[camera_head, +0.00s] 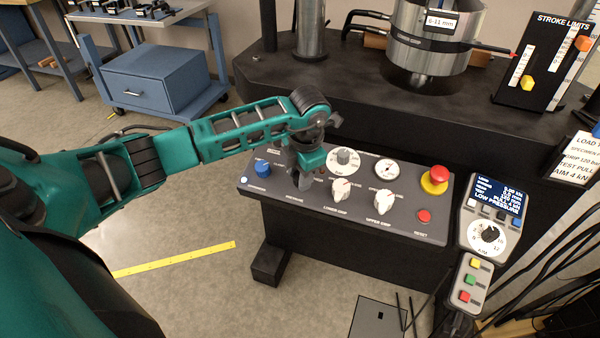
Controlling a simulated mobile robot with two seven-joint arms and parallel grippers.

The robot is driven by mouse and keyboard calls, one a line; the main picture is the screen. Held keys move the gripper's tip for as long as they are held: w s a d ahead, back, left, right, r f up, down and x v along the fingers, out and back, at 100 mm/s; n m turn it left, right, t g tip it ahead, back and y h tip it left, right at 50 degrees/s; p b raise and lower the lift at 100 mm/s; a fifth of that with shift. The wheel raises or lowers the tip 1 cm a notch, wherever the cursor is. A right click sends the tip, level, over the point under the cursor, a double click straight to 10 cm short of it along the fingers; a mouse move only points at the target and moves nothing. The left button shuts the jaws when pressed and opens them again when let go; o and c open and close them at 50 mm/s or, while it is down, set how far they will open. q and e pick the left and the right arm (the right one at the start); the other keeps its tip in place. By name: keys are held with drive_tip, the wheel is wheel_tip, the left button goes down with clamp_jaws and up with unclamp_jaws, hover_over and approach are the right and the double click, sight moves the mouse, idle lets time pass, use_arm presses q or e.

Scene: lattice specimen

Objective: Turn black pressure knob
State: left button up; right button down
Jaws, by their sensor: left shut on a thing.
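The grey sloped control panel (400,225) stands in the middle of the view. My left arm reaches in from the left, and my left gripper (304,183) points down onto the panel between the blue knob (262,167) and the left white knob (340,190). It is shut on what appears to be the black pressure knob, which the dark fingers almost wholly hide. I cannot tell which way that knob points. My right gripper is not in view.
A handheld display unit (490,215) reading LOW PRESSURE hangs at right. A steel cylinder (430,50) stands behind.

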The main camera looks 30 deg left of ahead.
use_arm(q)
drive_tip(key=shift+c, duration=1.2)
drive_tip(key=shift+m, duration=0.4)
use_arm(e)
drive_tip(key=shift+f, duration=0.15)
use_arm(q)
drive_tip(key=shift+m+y+b, duration=0.3)
drive_tip(key=shift+m+b, duration=0.2)
drive_tip(key=shift+m, duration=0.5)
drive_tip(key=shift+m+t, duration=0.3)
drive_tip(key=shift+m, duration=0.5)
drive_tip(key=shift+m+y+b, duration=0.3)
drive_tip(key=shift+m+b, duration=0.35)
drive_tip(key=shift+m, duration=0.55)
drive_tip(key=shift+m+t+b, duration=0.35)
drive_tip(key=shift+m+t, duration=0.05)
drive_tip(key=shift+m, duration=1.1)
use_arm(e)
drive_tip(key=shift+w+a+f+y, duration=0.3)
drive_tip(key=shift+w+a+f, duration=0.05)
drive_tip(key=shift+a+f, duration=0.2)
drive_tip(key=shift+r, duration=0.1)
